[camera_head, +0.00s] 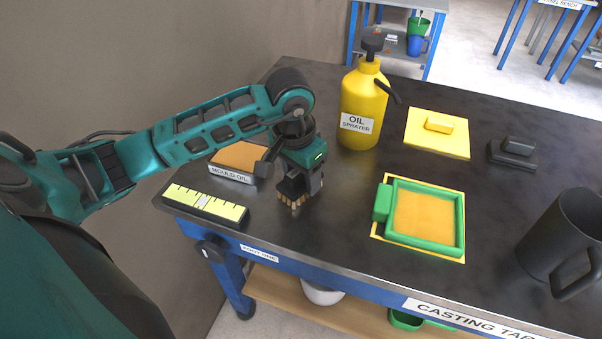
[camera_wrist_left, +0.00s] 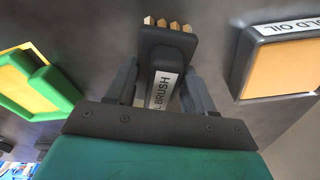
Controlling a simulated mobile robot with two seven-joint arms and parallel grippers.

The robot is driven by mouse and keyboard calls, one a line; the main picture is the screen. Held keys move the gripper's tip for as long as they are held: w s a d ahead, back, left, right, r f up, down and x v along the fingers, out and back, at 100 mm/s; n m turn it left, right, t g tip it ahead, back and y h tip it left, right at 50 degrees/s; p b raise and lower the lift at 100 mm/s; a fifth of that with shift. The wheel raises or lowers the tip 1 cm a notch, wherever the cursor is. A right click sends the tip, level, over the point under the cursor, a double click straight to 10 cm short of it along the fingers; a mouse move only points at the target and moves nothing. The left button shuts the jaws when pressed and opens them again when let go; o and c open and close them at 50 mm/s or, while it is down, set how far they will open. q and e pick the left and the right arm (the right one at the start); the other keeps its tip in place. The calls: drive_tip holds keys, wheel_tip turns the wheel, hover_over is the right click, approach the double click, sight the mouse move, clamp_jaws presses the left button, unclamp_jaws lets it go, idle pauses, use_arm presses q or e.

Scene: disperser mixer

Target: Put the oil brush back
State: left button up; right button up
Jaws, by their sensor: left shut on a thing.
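My left gripper (camera_head: 299,186) is shut on the oil brush (camera_head: 291,187), above the front left part of the dark table. In the left wrist view the oil brush (camera_wrist_left: 168,48) sits between the two fingers, with a black body, a white label partly reading "BRUSH" and pale bristle tufts at its far end. In the head view the bristles point down towards the table top; I cannot tell whether they touch it. The mould oil tray (camera_head: 231,174), grey with an orange surface, stands just left of the gripper. My right gripper is not in view.
A yellow oil sprayer (camera_head: 362,110) stands behind the gripper. A green frame (camera_head: 461,226) on a yellow mat lies to the right. A yellow-and-black scale strip (camera_head: 205,203) lies at the front left edge. A dark mug (camera_head: 562,235) stands far right.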

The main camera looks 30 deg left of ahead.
sight(296, 171)
use_arm(q)
drive_tip(key=o, duration=0.9)
drive_tip(key=shift+f, duration=0.1)
drive_tip(key=shift+r, duration=0.25)
drive_tip(key=r, duration=0.3)
drive_tip(key=s+r, duration=0.1)
drive_tip(key=r, duration=0.3)
drive_tip(key=r+p, duration=0.1)
drive_tip(key=r, duration=0.2)
drive_tip(key=shift+s+a+r, duration=0.1)
drive_tip(key=shift+s+r, duration=0.05)
drive_tip(key=shift+r, duration=0.15)
drive_tip(key=shift+s+r, duration=0.1)
drive_tip(key=shift+r, duration=0.5)
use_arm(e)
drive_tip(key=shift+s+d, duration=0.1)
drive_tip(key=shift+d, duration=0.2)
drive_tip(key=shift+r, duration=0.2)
use_arm(q)
drive_tip(key=shift+f, duration=0.1)
